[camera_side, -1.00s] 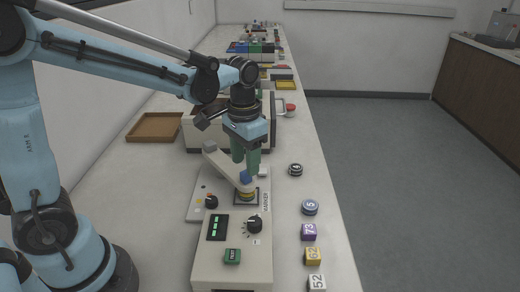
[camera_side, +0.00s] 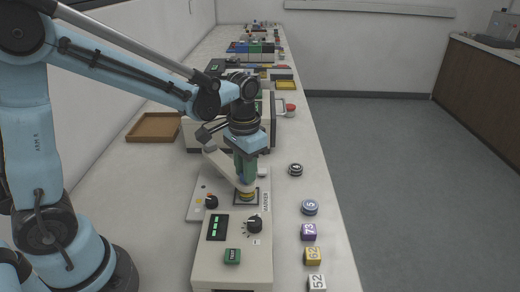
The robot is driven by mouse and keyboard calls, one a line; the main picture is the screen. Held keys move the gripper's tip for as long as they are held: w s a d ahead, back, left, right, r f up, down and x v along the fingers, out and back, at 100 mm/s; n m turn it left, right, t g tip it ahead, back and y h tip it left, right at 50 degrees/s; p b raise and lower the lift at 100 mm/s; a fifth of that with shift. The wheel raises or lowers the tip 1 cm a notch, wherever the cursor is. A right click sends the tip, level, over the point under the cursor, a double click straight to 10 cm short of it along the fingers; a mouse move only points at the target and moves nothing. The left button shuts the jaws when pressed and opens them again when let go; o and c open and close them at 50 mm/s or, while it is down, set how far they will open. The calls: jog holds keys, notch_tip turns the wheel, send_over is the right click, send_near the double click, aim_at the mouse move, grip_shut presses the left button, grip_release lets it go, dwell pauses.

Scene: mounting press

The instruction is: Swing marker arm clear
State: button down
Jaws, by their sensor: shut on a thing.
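The mounting press is a beige box (camera_side: 205,272) with a green button, a black knob and a small green-lit display on its top. Its marker arm is a pale bar (camera_side: 226,172) that slants from upper left down to a yellow and dark round piece (camera_side: 246,196) on a dark square plate. My gripper (camera_side: 245,176) points down with green fingers, shut on the marker arm's blue knob near its lower end. The fingers hide most of the knob.
Numbered pieces stand along the bench's right side, including a blue round one (camera_side: 310,207), a purple block (camera_side: 308,232) and a yellow block (camera_side: 312,256). A brown tray (camera_side: 154,127) lies at left. A beige machine with a handle stands behind my gripper.

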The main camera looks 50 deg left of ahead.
jog(key=shift+w, duration=0.1)
dwell(0.3)
jog(key=shift+w+n, duration=1.1)
jog(key=shift+n, duration=0.2)
jog(key=w+n, duration=0.2)
jog(key=shift+w+a+n, duration=0.25)
jog(key=shift+a+n, duration=0.05)
jog(key=shift+w+a+n, duration=0.25)
jog(key=shift+w+n, duration=0.25)
jog(key=shift+n, duration=0.1)
jog(key=shift+w+a+n, duration=0.25)
jog(key=shift+w+n, duration=0.25)
jog(key=shift+n, duration=0.1)
jog(key=shift+w+a+n, duration=0.8)
jog(key=shift+w+n, duration=0.2)
jog(key=shift+n, duration=0.4)
jog(key=shift+a, duration=0.1)
jog(key=c, duration=1)
grip_release()
jog(key=shift+o, duration=0.2)
